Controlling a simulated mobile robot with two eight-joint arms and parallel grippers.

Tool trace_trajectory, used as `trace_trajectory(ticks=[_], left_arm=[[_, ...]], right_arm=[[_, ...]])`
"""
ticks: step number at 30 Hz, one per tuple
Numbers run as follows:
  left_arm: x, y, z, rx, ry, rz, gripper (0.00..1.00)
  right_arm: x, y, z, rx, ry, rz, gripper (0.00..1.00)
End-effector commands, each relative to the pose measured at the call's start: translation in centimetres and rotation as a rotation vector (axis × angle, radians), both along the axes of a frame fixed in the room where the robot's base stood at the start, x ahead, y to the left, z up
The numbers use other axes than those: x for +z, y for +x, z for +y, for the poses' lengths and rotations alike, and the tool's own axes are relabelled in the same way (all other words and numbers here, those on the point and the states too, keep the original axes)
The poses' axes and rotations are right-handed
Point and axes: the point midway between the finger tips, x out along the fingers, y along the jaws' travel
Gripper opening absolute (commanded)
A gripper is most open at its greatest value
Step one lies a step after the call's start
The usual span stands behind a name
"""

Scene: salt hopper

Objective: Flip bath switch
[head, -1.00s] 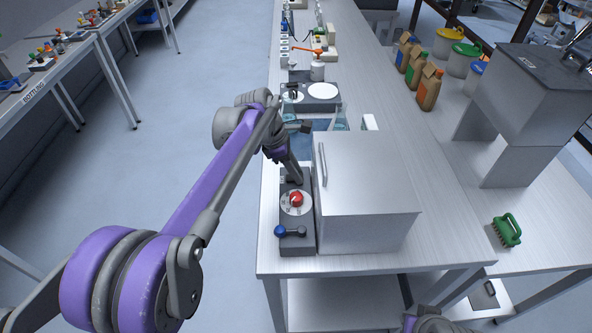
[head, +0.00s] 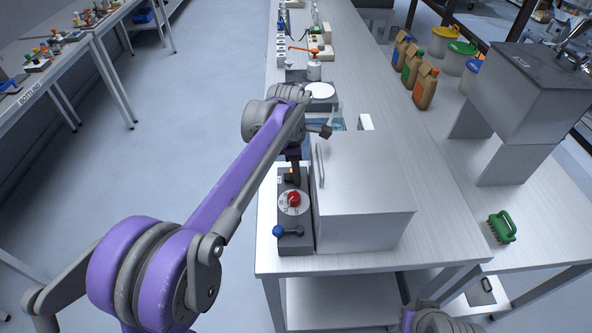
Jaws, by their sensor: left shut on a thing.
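A dark control panel (head: 296,247) lies along the left side of a grey metal box (head: 362,225) at the near end of the bench. It carries a red dial (head: 293,199) and a lever with a blue ball (head: 279,231). At its far end is the bath switch (head: 291,176), where a small orange glow shows. My left gripper (head: 292,168) points down onto this far end and is shut on the switch. Its fingers and wrist hide much of the switch. A grey part of my right arm shows at the bottom edge, its fingers out of view.
Behind my left wrist are glassware and a hotplate with a white disc (head: 319,90). Brown bottles (head: 425,86) and lidded tubs stand on the right. A green brush (head: 502,227) lies on the right bench. The floor to the left is clear.

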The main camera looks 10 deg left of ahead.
Motion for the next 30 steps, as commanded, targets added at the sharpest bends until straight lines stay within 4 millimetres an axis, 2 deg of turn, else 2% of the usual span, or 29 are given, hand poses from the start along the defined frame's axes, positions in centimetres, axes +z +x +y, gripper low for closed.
trace_trajectory(ticks=[1, 2, 6, 7, 15, 19, 30], left_arm=[[0.0, 0.0, 0.0, 0.000, 0.001, 0.000, 0.00], [0.0, 0.0, 0.0, 0.000, 0.001, 0.000, 0.34], [0.0, 0.0, 0.0, 0.000, 0.000, 0.000, 0.59], [0.0, 0.0, 0.0, 0.000, 0.000, 0.000, 0.62], [0.1, 0.0, 0.0, 0.000, -0.001, 0.000, 0.62], [1.0, 0.0, 0.1, 0.000, -0.001, 0.000, 0.62], [8.1, -0.2, 0.8, 0.001, 0.000, 0.000, 0.62]], right_arm=[[0.0, 0.0, 0.0, 0.000, 0.000, 0.000, 0.00], [0.0, 0.0, 0.0, 0.000, 0.000, 0.000, 0.00], [0.0, 0.0, 0.0, 0.000, 0.000, 0.000, 0.00], [0.0, 0.0, 0.0, 0.000, 0.000, 0.000, 0.00], [0.0, 0.0, 0.0, 0.000, 0.000, 0.000, 0.00], [0.1, 0.0, 0.0, 0.000, 0.000, -0.001, 0.00], [0.8, 0.2, 0.0, 0.000, 0.000, -0.005, 0.00]])
